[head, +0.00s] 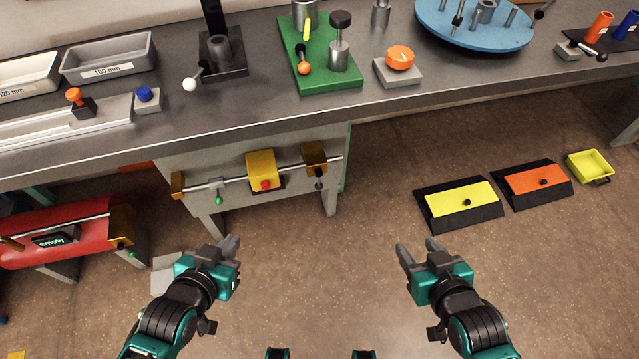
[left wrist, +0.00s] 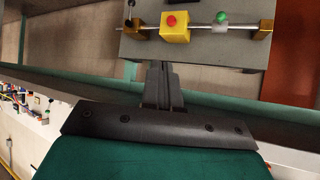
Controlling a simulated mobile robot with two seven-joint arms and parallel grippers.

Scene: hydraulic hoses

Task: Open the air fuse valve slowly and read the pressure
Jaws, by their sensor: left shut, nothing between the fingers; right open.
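A metal pipe (head: 232,179) runs across a grey panel under the bench, between brass-coloured fittings. On it sit a small valve with a green knob (head: 218,200), a yellow box (head: 262,172) with a red button, and a dark-handled fitting (head: 317,160) at right. The left wrist view also shows the yellow box (left wrist: 176,28) and green knob (left wrist: 221,17). No readable pressure gauge shows; I cannot tell which part is the air fuse valve. My left gripper (head: 229,250) is shut and empty, below and apart from the pipe. My right gripper (head: 416,248) is open and empty over the floor.
The grey bench (head: 240,115) overhangs the panel. A red tank (head: 60,232) marked "empty" stands at left. A yellow-topped pedal (head: 461,200) and an orange-topped pedal (head: 539,181) lie on the floor at right, beside a yellow tray (head: 590,166). Floor between my grippers is clear.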

